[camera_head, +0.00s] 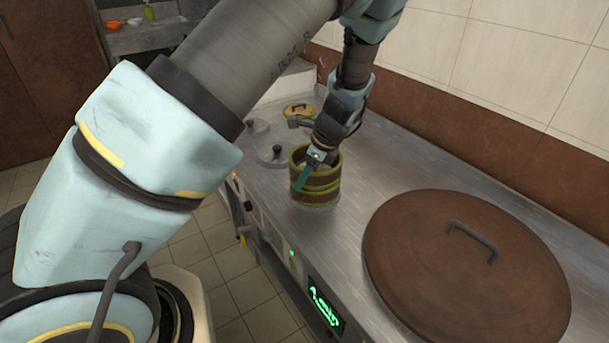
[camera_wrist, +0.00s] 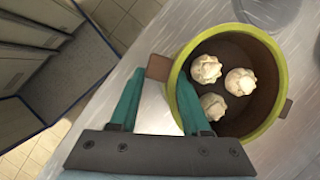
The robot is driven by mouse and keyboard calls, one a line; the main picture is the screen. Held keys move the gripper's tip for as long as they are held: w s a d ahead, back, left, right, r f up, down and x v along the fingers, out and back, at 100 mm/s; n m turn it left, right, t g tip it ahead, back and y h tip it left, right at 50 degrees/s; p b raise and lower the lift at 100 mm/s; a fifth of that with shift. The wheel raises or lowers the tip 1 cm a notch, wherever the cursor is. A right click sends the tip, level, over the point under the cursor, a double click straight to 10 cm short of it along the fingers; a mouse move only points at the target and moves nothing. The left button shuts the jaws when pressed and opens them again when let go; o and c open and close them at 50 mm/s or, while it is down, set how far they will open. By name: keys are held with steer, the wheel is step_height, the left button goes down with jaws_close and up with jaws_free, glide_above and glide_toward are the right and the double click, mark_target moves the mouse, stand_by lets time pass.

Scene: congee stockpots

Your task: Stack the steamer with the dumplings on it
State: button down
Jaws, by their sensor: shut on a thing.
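A round bamboo steamer (camera_head: 330,181) with yellow-green bands stands on the steel counter in the head view. The gripper also shows in the head view (camera_head: 306,176).
A large brown pot lid (camera_head: 467,280) with a handle covers the counter's right side. A small yellowish lid (camera_head: 298,108) and round grey lids (camera_head: 272,156) lie behind the steamer. The counter's front edge, with a green display (camera_head: 325,306), drops to the tiled floor.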

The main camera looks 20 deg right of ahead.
steer(key=shift+f+b, duration=0.3)
steer(key=shift+f, duration=0.2)
stand_by(0.4)
steer(key=c, duration=0.6)
jaws_free()
steer(key=shift+c, duration=0.2)
steer(key=p+v, duration=0.8)
steer(key=v, duration=0.3)
steer(key=shift+p, duration=0.3)
steer(key=shift+a, duration=0.1)
